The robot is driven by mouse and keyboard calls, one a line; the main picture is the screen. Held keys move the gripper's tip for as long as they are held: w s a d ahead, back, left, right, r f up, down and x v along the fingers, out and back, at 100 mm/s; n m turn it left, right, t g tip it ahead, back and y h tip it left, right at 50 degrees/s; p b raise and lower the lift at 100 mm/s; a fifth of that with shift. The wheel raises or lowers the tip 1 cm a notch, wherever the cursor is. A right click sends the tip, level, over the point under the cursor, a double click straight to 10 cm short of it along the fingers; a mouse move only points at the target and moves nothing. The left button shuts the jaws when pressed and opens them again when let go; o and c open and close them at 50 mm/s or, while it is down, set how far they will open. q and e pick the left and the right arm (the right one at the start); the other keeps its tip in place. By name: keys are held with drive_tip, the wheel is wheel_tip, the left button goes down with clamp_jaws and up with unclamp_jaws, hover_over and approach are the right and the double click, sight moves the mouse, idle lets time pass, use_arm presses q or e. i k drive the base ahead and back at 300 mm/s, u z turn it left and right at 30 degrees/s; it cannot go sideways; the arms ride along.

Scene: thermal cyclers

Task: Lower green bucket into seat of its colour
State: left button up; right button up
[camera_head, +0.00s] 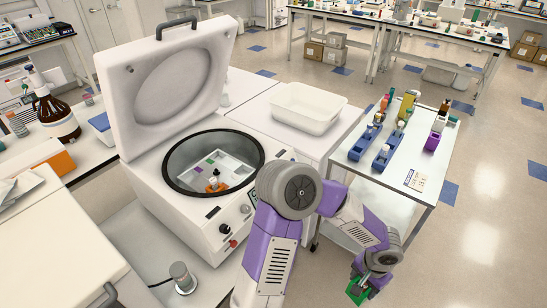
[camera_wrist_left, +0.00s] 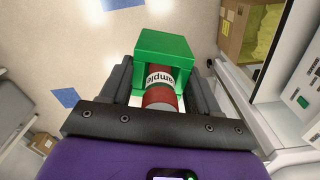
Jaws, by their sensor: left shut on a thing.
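The green bucket (camera_head: 357,291) is in my left gripper (camera_head: 371,280), at the lower right of the head view, beyond the centrifuge's right side. In the left wrist view the green bucket (camera_wrist_left: 165,45) sits between the fingers, with a red-and-white labelled sample container (camera_wrist_left: 160,85) in it. The centrifuge (camera_head: 185,215) stands open, its lid (camera_head: 170,80) raised. Its bowl holds a grey-white rotor (camera_head: 232,168) with a green patch (camera_head: 210,161) and a purple patch (camera_head: 196,169). An orange bucket (camera_head: 214,188) with a dark-capped bottle sits at the near side. My right gripper is out of view.
A side table (camera_head: 400,185) at the right carries blue racks (camera_head: 365,142), a purple bucket (camera_head: 432,142) and a small sign (camera_head: 415,181). Open floor lies around the held bucket.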

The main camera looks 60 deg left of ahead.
sight(234, 172)
drive_tip(key=z, duration=0.15)
drive_tip(key=k, duration=1)
drive_tip(key=u, duration=1.3)
drive_tip(key=i, duration=0.25)
